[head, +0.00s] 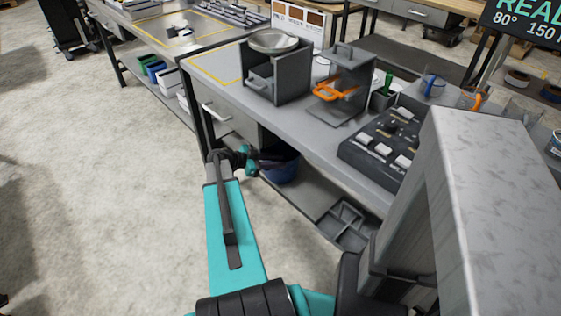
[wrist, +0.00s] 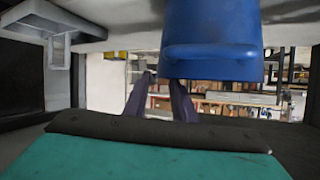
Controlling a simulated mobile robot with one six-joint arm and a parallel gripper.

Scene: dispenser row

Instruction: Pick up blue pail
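The blue pail (head: 283,173) stands on the lower shelf under the workbench, partly hidden by my gripper and the bench. In the wrist view, which looks upside down, the pail (wrist: 212,30) is large at the top centre, with a raised band across its side. My gripper (head: 279,158) reaches in under the bench top at the pail. In the wrist view its two dark fingers (wrist: 160,82) are apart, with background showing between them. The right finger's tip meets the pail's edge in the picture; I cannot tell whether it touches.
The lower shelf (head: 303,200) also holds a grey divided tray (head: 345,222) right of the pail. The bench top (head: 215,68) overhead carries a grey dispenser frame (head: 275,75), an orange-handled unit (head: 340,90) and a dark control panel (head: 380,148). Open floor (head: 100,180) lies left.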

